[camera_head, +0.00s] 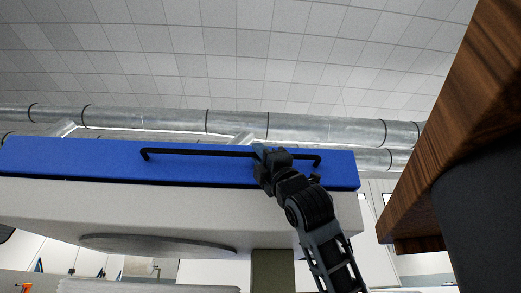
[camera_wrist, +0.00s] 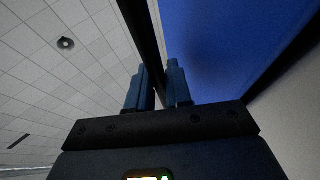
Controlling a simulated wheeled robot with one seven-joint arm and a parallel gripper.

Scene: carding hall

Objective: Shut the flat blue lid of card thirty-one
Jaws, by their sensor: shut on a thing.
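The flat blue lid (camera_head: 90,160) lies across the top of a pale machine body in the head view. A long black bar handle (camera_head: 200,152) runs along its front face. My gripper (camera_head: 262,150) is shut on this handle, right of its middle. In the wrist view the two fingers of my gripper (camera_wrist: 160,85) stand on either side of the black handle (camera_wrist: 143,30), and the blue lid (camera_wrist: 225,45) fills the upper right. A thin dark line shows between the lid and the body below it in the head view. No card number is readable.
The pale machine body (camera_head: 130,208) stands below the lid, with a rounded grey disc shape (camera_head: 155,245) beneath. A dark wooden slab (camera_head: 465,130) juts in close at the right. Silver ducts (camera_head: 240,122) run overhead behind the lid.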

